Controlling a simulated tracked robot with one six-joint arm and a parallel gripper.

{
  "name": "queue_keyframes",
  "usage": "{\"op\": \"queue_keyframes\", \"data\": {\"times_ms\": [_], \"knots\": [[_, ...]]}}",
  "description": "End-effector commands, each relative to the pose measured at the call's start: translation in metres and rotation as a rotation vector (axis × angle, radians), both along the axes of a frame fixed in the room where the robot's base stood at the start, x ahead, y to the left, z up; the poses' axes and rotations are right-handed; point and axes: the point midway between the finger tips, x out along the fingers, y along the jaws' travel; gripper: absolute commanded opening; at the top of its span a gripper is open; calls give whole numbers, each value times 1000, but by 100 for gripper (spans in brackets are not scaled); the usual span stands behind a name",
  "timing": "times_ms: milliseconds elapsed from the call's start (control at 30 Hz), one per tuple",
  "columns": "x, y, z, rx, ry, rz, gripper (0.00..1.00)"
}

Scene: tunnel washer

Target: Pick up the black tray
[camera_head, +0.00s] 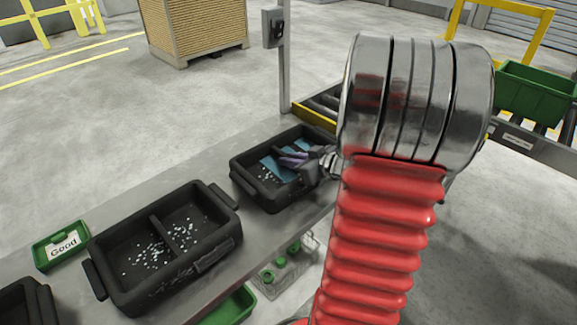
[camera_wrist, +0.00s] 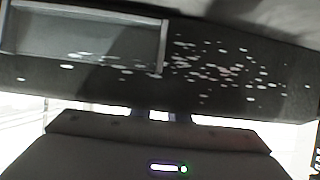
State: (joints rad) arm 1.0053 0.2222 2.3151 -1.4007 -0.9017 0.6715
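A black tray (camera_head: 237,167) with white specks and blue pieces (camera_head: 277,169) in it stands on the grey bench, towards its far right end. My gripper (camera_head: 326,165) is at the tray's right side, partly hidden behind my arm. In the wrist view the speckled tray (camera_wrist: 235,95) fills the upper part, very close, with a grey-blue panel (camera_wrist: 80,40) at left. The fingers are hard to make out, so I cannot tell whether they are open or shut, or touching the tray.
A second black tray (camera_head: 101,256) with a divider and specks stands nearer on the bench (camera_head: 110,205); part of another (camera_head: 25,300) is at lower left. A green "Good" tray (camera_head: 62,245) sits beside them. A control post (camera_head: 285,75) and roller conveyor (camera_head: 318,103) lie beyond.

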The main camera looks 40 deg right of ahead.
Motion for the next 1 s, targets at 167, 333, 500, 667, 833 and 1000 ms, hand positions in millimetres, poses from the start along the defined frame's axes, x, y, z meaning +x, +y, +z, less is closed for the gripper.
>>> {"op": "queue_keyframes", "data": {"times_ms": [167, 333, 500, 667, 833, 1000], "knots": [[0, 0, 0, 0, 0, 0, 0], [0, 0, 0, 0, 0, 0, 0], [0, 0, 0, 0, 0, 0, 0], [1, 0, 1, -1, -2, 0, 0], [1, 0, 2, -2, -2, 1, 0], [1, 0, 12, -4, -3, 2, 0]]}}
